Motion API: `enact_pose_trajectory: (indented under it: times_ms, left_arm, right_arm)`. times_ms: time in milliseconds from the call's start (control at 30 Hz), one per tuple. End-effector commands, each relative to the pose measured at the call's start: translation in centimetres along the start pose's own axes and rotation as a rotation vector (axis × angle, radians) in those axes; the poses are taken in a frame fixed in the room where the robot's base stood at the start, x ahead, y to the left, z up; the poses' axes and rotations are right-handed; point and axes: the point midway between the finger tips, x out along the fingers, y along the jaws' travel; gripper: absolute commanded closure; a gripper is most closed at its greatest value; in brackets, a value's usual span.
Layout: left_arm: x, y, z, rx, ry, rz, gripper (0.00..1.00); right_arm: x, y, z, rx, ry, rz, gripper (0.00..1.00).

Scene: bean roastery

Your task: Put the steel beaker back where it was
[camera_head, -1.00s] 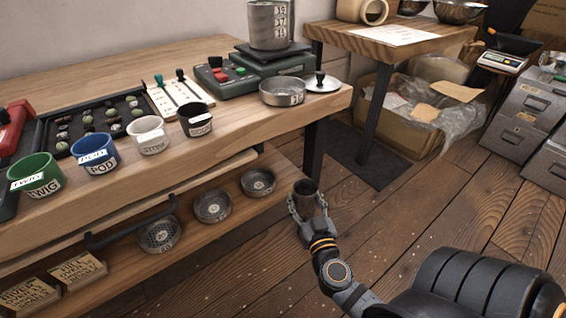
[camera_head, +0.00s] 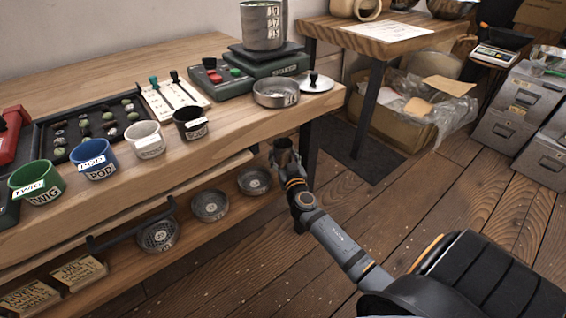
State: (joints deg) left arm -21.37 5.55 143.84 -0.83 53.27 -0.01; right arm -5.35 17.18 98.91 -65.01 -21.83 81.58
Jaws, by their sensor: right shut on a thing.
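My left gripper is out of view.
A numbered steel container (camera_head: 262,28) stands on the green scale (camera_head: 275,62). A shallow round tin (camera_head: 275,94) and a lid (camera_head: 315,83) sit near the bench's right end. Several labelled cups line the front edge. Sieves (camera_head: 210,206) are on the lower shelf.

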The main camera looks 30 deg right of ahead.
Motion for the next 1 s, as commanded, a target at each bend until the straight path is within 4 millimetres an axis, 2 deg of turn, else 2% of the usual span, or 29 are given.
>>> enact_pose_trajectory:
  times_ms: [67,200,300,567,733,767,800,1000]
  left_arm:
    - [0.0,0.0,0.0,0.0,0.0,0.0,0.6]
    - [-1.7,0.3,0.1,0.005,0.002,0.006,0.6]
    - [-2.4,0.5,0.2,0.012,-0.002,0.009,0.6]
    - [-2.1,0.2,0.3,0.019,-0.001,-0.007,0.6]
    - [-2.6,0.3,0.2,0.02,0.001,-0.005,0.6]
    - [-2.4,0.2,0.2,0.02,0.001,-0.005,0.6]
    - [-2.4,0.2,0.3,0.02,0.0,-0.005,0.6]
    - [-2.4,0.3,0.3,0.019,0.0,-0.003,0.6]
  right_arm:
    - [0.1,0.0,0.0,0.0,0.001,-0.001,0.82]
    - [0.0,0.0,2.5,-0.001,-0.001,-0.001,0.82]
    - [0.0,0.0,3.5,-0.001,0.001,-0.001,0.82]
    - [0.0,0.0,3.4,0.0,0.001,-0.001,0.82]
    - [0.0,0.0,3.9,0.0,0.001,-0.001,0.82]
    - [0.0,0.0,3.8,0.0,0.001,-0.001,0.39]
    - [0.0,0.0,3.8,0.0,0.0,-0.001,0.33]
    - [0.0,0.0,3.8,0.0,0.0,-0.001,0.33]
